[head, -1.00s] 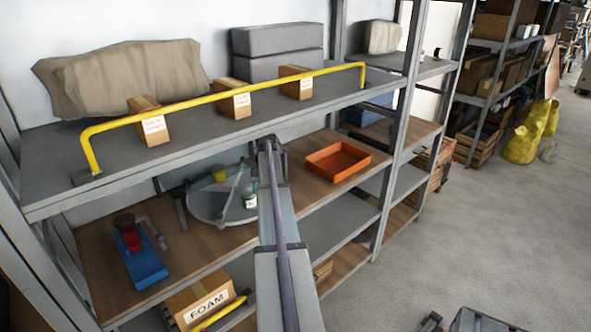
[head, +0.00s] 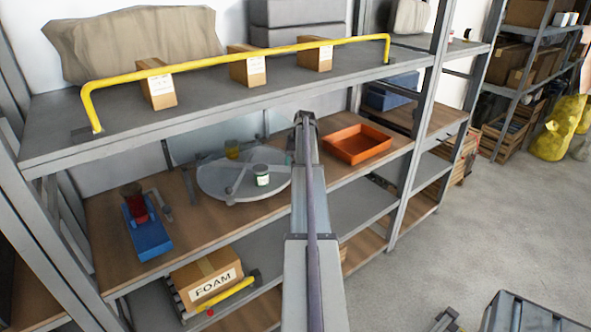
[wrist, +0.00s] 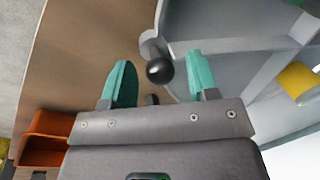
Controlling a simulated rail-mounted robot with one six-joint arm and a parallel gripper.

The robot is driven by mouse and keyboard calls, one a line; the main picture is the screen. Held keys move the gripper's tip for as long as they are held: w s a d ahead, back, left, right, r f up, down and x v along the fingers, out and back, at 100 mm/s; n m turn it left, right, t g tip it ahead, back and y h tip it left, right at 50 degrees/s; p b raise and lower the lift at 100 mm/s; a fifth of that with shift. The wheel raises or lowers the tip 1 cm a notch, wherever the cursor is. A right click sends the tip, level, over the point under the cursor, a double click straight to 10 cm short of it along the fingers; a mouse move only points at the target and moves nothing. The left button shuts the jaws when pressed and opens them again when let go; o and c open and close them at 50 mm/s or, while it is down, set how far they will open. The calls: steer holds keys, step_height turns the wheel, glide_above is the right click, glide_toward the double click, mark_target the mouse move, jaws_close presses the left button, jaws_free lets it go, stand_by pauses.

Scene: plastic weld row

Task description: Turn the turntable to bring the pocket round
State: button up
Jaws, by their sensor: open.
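The turntable (head: 215,186) is a round grey disc with raised dividers on the wooden middle shelf. A white jar with a green label (head: 262,176) and a yellow cup (head: 232,149) stand on it. In the wrist view, the turntable (wrist: 225,22) fills the upper right, with the yellow cup (wrist: 298,80) in one section. A black ball knob (wrist: 160,71) sits by its rim, on a grey rounded end. My gripper (wrist: 158,76) is open, its teal fingers on either side of the knob in the picture; contact cannot be told. In the head view my arm hides the fingers.
An orange tray (head: 357,145) lies right of the turntable. A blue fixture with a red part (head: 148,236) stands at left. The shelf above carries a yellow rail (head: 240,62) and cartons. A FOAM box (head: 205,280) sits below. Bare wood shows left of the turntable.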

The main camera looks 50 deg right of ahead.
steer(key=shift+r, duration=0.15)
jaws_close()
stand_by(0.4)
steer(key=shift+s+a, duration=0.15)
steer(key=shift+s, duration=0.05)
